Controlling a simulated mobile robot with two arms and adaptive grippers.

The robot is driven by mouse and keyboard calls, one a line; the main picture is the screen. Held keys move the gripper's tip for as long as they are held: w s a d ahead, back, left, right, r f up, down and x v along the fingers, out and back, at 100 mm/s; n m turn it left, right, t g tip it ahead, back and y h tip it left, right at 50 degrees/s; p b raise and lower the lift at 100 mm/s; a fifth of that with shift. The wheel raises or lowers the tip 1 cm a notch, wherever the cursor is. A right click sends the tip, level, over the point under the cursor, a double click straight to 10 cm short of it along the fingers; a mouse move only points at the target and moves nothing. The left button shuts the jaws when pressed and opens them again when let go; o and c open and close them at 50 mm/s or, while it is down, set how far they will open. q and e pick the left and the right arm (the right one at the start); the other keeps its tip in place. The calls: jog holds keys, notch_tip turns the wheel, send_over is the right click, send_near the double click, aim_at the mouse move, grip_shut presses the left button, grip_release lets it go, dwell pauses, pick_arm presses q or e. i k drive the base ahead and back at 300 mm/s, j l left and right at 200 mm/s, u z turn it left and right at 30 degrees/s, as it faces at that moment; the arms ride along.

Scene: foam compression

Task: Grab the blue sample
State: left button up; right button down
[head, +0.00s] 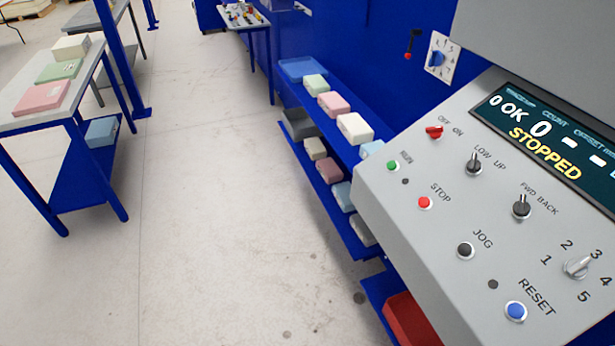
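Several pale blue foam blocks are in the head view. One blue block (101,132) lies on the lower shelf of the table at the left. Another blue block (343,196) is on the lower tier of the blue rack, in the middle of the picture. A third blue block (371,149) is on the upper tier, partly hidden by the control panel. Which of them is the blue sample cannot be told. Neither of my grippers is in view.
A grey control panel (440,215) reading STOPPED fills the right side. The left table (20,105) carries white, green and pink blocks. The blue rack (358,245) also holds green, pink, white and beige blocks. Open floor (215,200) lies between table and rack.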

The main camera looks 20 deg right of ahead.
aim_at(341, 191)
jog(key=i+z, duration=0.1)
jog(key=i, duration=0.4)
jog(key=i+j, duration=0.15)
jog(key=i, duration=0.35)
jog(key=i+z, duration=0.15)
jog(key=i, duration=0.35)
